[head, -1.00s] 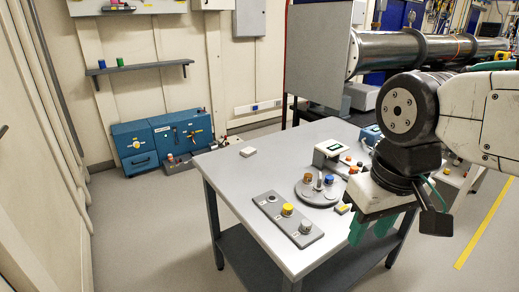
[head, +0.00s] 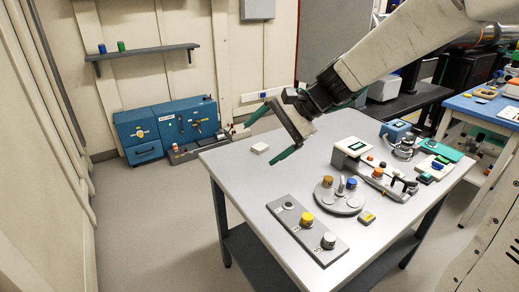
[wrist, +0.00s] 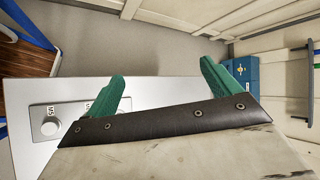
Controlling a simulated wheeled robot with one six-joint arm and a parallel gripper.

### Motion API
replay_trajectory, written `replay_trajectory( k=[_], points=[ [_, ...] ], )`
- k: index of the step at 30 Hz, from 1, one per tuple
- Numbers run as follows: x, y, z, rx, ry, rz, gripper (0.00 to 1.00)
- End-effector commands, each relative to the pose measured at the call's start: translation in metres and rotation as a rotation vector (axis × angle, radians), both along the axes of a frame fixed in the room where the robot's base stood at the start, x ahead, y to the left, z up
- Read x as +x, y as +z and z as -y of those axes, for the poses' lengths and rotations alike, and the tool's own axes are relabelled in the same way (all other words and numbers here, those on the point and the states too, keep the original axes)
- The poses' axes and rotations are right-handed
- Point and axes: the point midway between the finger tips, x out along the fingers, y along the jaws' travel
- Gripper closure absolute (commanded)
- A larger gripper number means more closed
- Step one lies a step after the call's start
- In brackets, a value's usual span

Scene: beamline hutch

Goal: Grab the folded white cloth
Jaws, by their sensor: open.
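The wrist view shows the open fingers (wrist: 162,70) over the table edge. I cannot make out the cloth there.
On the table are a grey panel with knobs (head: 295,231), a round plate with small holders (head: 340,200) and a white device (head: 353,150). A blue cabinet (head: 170,128) stands by the wall.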

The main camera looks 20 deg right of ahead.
Motion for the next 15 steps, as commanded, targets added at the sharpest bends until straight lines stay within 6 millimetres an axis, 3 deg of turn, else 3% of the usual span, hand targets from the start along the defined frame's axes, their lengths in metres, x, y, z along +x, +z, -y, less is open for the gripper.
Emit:
replay_trajectory(
  k=[1,3,9,15],
  points=[
    [0.031,-0.011,0.002,0.07,-0.086,-0.041,0.11],
    [0.071,-0.023,0.007,0.169,-0.213,-0.088,0.11],
    [0.18,-0.08,0.04,0.439,-0.592,-0.235,0.11],
    [0.258,-0.161,0.092,0.664,-0.949,-0.37,0.11]
  ],
)
